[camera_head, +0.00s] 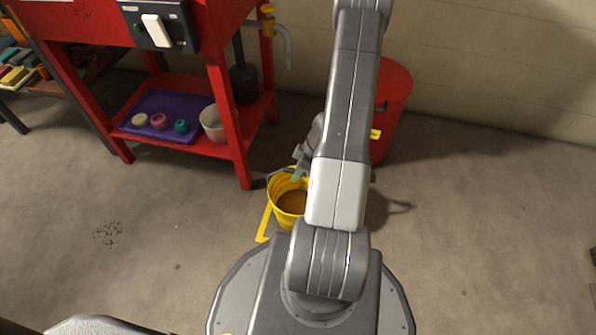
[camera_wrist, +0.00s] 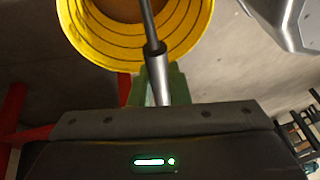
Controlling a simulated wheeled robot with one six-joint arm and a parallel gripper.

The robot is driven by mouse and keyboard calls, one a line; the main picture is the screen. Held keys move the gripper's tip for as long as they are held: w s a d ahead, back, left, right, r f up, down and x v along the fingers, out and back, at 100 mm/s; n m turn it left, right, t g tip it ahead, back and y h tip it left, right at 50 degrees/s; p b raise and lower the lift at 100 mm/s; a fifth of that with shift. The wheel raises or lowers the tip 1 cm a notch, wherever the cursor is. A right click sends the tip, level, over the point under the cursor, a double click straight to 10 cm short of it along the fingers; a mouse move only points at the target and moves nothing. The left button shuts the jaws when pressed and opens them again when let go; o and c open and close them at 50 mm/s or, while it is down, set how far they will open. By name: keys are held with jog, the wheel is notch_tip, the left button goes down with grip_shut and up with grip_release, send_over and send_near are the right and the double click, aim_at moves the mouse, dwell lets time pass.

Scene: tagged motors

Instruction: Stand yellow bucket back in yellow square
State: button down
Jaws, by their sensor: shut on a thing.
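The yellow bucket (camera_head: 291,198) is upright at the floor beside my arm's base, with brown contents showing inside it. Its right side is hidden behind my arm in the head view. In the wrist view the bucket (camera_wrist: 180,48) fills the top, with dark rings inside its wall. My gripper (camera_wrist: 158,78) is shut on the bucket's dark handle, which runs up between the green fingers. The yellow square (camera_head: 264,222) shows only as a painted corner at the bucket's left; the rest is hidden by the bucket and my arm. I cannot tell whether the bucket touches the floor.
A red workbench (camera_head: 225,110) stands at the back left, with a purple tray (camera_head: 160,132) and a pale pot (camera_head: 212,124) on its lower shelf. A red bin (camera_head: 392,100) stands behind my arm by the wall. Floor is clear to the left and right.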

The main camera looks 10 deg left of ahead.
jog(key=shift+f, duration=0.4)
dwell(0.5)
jog(key=c, duration=1.3)
grip_release()
jog(key=p+v, duration=0.9)
jog(key=v, duration=0.4)
jog(key=shift+d+r, duration=0.15)
jog(key=shift+r, duration=0.2)
jog(key=shift+f, duration=0.15)
jog(key=b+x, duration=0.9)
jog(key=x, duration=0.4)
jog(key=shift+f, duration=0.3)
jog(key=shift+r, duration=0.1)
jog(key=shift+r, duration=0.1)
